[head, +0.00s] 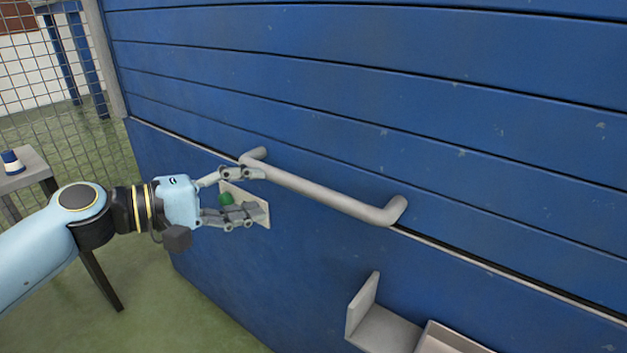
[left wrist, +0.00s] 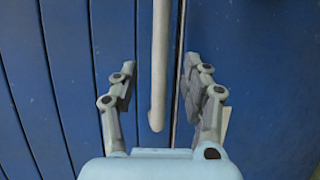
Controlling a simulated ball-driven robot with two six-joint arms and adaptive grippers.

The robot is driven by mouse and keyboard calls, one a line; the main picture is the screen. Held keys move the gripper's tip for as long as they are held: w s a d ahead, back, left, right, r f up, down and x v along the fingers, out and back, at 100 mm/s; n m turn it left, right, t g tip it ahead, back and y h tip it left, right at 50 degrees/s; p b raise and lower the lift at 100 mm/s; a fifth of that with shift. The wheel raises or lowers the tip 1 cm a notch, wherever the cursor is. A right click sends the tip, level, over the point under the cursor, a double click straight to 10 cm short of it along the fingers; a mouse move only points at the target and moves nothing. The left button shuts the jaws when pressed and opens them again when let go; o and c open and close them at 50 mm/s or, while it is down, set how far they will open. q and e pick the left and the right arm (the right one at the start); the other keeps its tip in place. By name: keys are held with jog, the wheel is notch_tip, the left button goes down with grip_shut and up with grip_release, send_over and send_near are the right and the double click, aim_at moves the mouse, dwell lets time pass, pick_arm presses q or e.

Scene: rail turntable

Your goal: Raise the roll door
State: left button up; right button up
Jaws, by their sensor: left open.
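The blue slatted roll door (head: 400,115) fills most of the head view, with a dark seam along its lower edge. A grey bar handle (head: 320,194) with two bent ends is fixed low on the door, just above the seam. My left gripper (head: 257,194) is open near the handle's left end, in front of the blue panel below. In the left wrist view the handle (left wrist: 160,60) lies between the two spread fingers, touching neither. How deep it sits between them I cannot tell. My right gripper is not in view.
A small pale plate with a green button (head: 228,198) sits behind my left fingers, partly hidden. A grey bracket shelf (head: 384,328) juts out at the lower right. A small table (head: 30,170) with a blue-and-white object and a wire mesh fence (head: 50,80) stand at left.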

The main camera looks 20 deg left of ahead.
aim_at(296, 187)
pick_arm(q)
jog(key=x, duration=1)
jog(key=shift+d+f, duration=0.1)
jog(key=shift+f, duration=0.05)
grip_shut()
